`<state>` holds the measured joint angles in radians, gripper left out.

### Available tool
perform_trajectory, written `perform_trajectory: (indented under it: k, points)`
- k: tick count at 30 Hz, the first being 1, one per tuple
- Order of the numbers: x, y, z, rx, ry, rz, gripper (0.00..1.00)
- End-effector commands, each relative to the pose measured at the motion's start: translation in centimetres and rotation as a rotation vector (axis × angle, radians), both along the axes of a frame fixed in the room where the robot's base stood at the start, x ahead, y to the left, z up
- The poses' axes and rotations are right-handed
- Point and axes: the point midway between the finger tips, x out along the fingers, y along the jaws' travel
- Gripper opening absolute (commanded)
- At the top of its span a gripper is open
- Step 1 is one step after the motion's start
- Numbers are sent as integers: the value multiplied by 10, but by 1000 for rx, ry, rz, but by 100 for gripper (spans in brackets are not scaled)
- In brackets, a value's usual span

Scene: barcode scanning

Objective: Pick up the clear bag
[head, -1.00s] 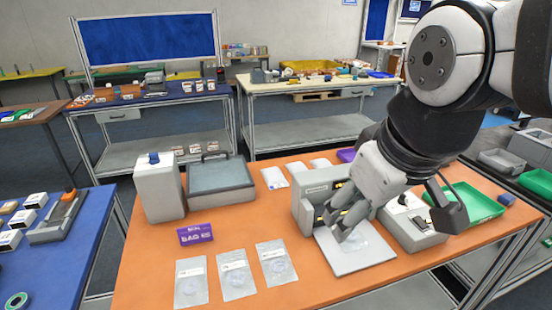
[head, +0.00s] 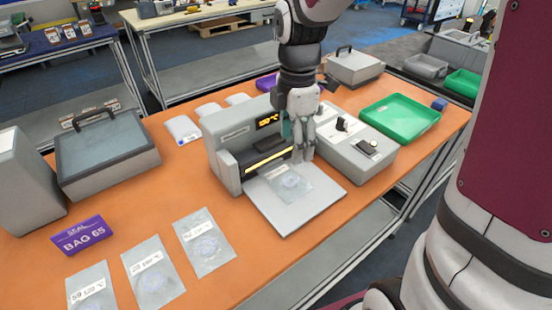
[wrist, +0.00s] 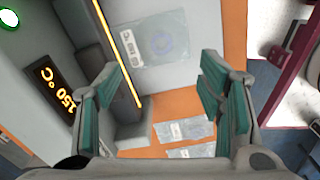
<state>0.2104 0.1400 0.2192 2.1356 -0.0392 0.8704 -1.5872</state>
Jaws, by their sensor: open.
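A clear bag (head: 289,183) with a white label lies flat on the light plate in front of the heat sealer. In the wrist view the clear bag (wrist: 155,42) lies ahead of the fingers, with a faint ring shape in it. My gripper (head: 298,150) points down above the back part of the plate, close to the sealer's front. In the wrist view my gripper (wrist: 163,88) has its teal-padded fingers wide apart with nothing between them. The heat sealer (head: 245,140) shows 150 °C and a glowing yellow strip. Whether a fingertip touches the bag cannot be told.
Three more labelled clear bags (head: 204,243) lie in a row on the orange table (head: 130,215). A purple card reading BAG 65 (head: 80,236) stands at left. A grey box (head: 345,160) and a green tray (head: 400,118) stand right of the sealer.

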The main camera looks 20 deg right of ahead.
Motion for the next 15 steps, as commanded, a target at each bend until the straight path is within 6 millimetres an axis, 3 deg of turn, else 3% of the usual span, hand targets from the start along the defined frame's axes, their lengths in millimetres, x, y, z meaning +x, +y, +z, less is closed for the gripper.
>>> perform_trajectory:
  k: [6, 15]
  points:
    - [-1, 0, -42, 0, 4, -1, 62]
    - [-1, 0, -64, 0, 2, -2, 62]
